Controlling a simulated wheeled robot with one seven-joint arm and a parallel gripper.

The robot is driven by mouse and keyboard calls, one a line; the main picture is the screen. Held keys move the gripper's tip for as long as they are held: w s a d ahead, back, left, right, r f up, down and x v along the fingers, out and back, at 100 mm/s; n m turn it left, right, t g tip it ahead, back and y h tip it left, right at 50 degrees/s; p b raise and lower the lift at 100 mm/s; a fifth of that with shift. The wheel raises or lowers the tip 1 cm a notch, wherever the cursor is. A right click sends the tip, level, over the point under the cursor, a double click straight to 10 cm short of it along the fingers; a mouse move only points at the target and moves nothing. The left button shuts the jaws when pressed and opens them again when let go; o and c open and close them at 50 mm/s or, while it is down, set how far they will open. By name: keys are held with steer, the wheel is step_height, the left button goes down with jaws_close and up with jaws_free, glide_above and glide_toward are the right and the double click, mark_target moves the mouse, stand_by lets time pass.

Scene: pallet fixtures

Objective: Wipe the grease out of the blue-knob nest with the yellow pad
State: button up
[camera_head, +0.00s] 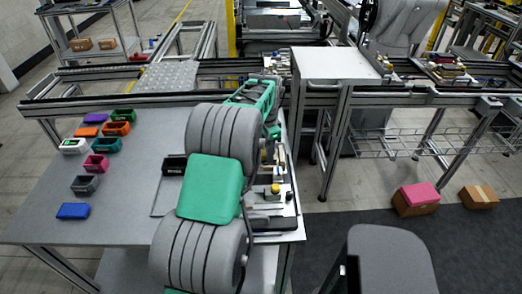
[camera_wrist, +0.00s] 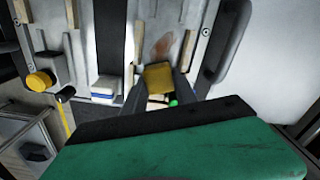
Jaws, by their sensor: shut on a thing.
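My gripper (camera_wrist: 160,86) is shut on the yellow pad (camera_wrist: 158,77), which sits between its two dark fingertips in the wrist view. A brownish grease smear (camera_wrist: 161,46) lies on the light plate of a nest, just beyond the pad. I cannot tell if the pad touches the plate. A green knob (camera_wrist: 173,103) shows close by the fingers. A white block with a blue band (camera_wrist: 104,90) is to the left; I cannot make out a clear blue knob. In the head view my arm hides the gripper and much of the fixture.
A yellow knob (camera_wrist: 40,80) stands at the wrist view's left, and a dark curved handle (camera_wrist: 232,35) at its right. In the head view several small coloured bins, such as the blue one (camera_head: 73,211), stand on the grey table (camera_head: 115,222) left of my arm.

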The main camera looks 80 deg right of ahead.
steer(key=shift+w+a+f, duration=0.15)
steer(key=shift+w+a, duration=0.2)
steer(key=shift+w, duration=0.75)
steer(key=shift+w+a+f, duration=0.2)
steer(key=shift+w+a, duration=0.2)
steer(key=shift+w, duration=0.7)
steer(key=shift+w+a+f, duration=0.15)
steer(key=shift+w+a, duration=0.2)
steer(key=shift+w, duration=0.75)
steer(key=shift+d+r+p, duration=0.15)
steer(key=shift+r+p, duration=0.9)
steer(key=shift+r, duration=0.6)
steer(key=shift+d+r+p, duration=0.15)
steer(key=shift+r+p, duration=0.9)
steer(key=shift+r, duration=0.6)
steer(key=shift+r, duration=0.15)
step_height(320, 180, up, 3)
steer(key=shift+f+p, duration=0.1)
steer(key=shift+p, duration=0.85)
